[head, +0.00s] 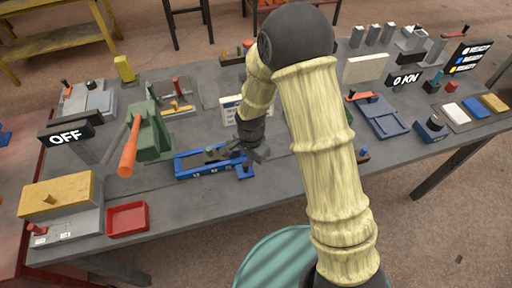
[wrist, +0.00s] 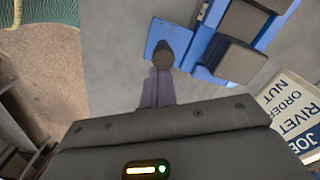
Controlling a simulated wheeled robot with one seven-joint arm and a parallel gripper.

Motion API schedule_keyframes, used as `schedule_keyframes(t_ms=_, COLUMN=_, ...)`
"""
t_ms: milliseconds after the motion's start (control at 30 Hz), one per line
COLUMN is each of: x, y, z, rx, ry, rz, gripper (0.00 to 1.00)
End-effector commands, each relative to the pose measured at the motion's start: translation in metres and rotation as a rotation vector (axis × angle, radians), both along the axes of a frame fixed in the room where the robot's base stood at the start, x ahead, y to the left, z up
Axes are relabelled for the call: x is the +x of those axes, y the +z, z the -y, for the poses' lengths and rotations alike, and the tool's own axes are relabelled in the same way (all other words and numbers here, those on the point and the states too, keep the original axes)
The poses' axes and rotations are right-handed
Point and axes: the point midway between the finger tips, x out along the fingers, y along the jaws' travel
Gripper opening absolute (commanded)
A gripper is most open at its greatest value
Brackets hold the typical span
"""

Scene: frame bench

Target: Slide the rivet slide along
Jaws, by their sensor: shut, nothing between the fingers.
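The rivet slide is a blue rail (head: 203,173) near the front edge of the bench, with dark blocks on it. In the wrist view its blue body (wrist: 206,48) and dark blocks (wrist: 240,62) fill the upper right. A blue tab (wrist: 181,36) carries a dark round knob (wrist: 163,55). My gripper (head: 262,153) is at the right end of the slide. In the wrist view my gripper (wrist: 160,75) is shut and empty, with its fingertips right at the knob. I cannot tell whether they touch it.
A job-order sign (wrist: 302,112) stands close behind the slide. A green press with an orange lever (head: 130,145) is to the left, and a red tray (head: 127,219) is at the front left. A blue fixture (head: 380,117) is to the right. Bare bench top lies in front of the slide.

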Motion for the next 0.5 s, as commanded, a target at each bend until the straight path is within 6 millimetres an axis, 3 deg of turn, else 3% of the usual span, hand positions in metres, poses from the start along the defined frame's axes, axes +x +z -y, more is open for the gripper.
schedule_keyframes(t_ms=500, x=-0.008, y=0.000, z=-0.024, rx=-0.001, ry=0.001, rz=-0.001, gripper=0.00)
